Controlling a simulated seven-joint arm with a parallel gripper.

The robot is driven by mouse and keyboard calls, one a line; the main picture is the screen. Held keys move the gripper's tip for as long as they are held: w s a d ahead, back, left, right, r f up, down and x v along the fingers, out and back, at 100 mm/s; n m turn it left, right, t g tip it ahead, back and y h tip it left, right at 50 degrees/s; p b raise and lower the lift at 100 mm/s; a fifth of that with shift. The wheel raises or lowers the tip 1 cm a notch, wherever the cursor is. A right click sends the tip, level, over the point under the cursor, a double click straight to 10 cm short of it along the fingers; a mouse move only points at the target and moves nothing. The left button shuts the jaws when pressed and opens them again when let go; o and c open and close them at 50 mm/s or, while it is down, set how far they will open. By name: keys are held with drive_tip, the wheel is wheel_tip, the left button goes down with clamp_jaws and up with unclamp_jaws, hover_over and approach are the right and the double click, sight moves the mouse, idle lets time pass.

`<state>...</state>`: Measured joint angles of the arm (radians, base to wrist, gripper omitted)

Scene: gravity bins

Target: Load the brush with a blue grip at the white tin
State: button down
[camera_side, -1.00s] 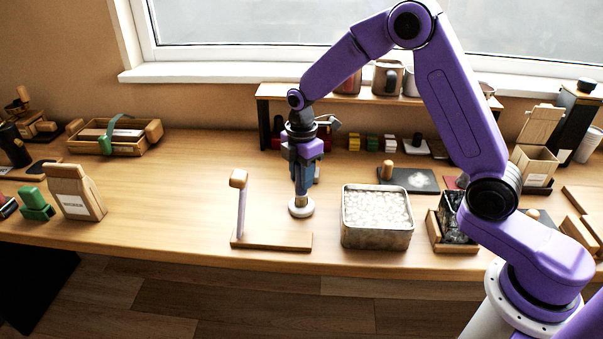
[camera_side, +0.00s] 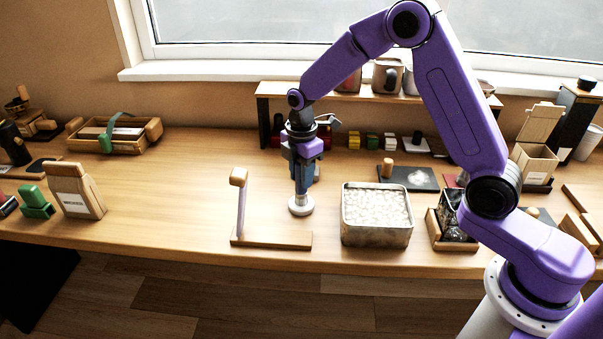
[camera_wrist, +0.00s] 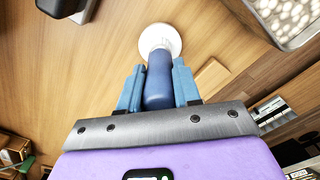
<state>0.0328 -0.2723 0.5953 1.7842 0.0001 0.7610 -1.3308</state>
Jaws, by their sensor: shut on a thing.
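My gripper (camera_side: 302,182) points down over the middle of the bench, left of the tin. It is shut on the brush with a blue grip (camera_wrist: 158,82). The brush hangs upright between the fingers, with its round white head (camera_side: 301,207) at the bottom, at or just above the bench top; I cannot tell whether it touches. The tin (camera_side: 375,239) is a square metal box full of pale, lumpy white contents, to the right of the brush and apart from it. Part of the tin also shows at the upper right of the wrist view (camera_wrist: 283,44).
A wooden stand with an upright post (camera_side: 270,241) is close on the left of the brush. A wooden box with dark contents (camera_side: 437,236) stands right of the tin. A dark board with a knob (camera_side: 420,180) lies behind the tin.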

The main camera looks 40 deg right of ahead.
drive_tip(key=shift+f, duration=0.1)
drive_tip(key=shift+r, duration=3.05)
